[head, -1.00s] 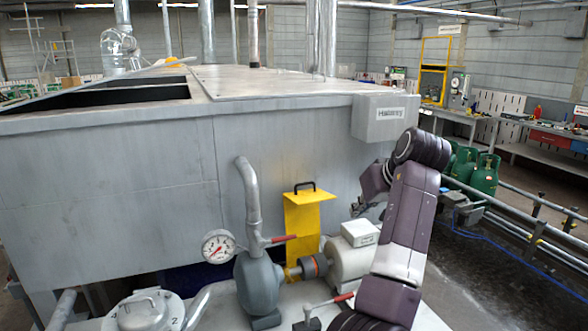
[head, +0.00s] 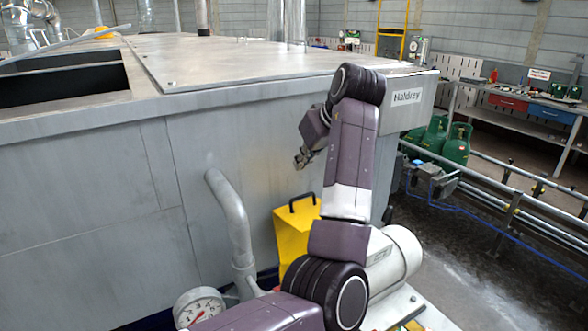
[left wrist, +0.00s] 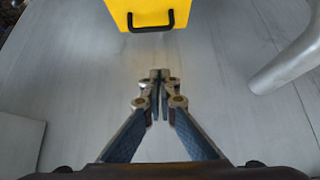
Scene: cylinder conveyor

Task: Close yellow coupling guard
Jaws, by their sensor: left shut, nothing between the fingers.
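The yellow coupling guard (head: 291,238) stands raised in front of the grey tank wall, with a black handle (head: 303,200) on its top. My arm hides its right side and the coupling below. My left gripper (head: 301,162) is above the guard and its handle, apart from both, close to the tank wall. In the left wrist view, the closed, empty fingertips (left wrist: 160,76) point toward the guard (left wrist: 118,12), and its black handle (left wrist: 151,21) lies a little beyond them. My right gripper is not in view.
A grey pipe (head: 232,220) rises left of the guard, with a pressure gauge (head: 199,307) below it. A cream motor (head: 399,256) sits to the right, partly behind my arm. The tank's label box (head: 407,97) juts out at the right.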

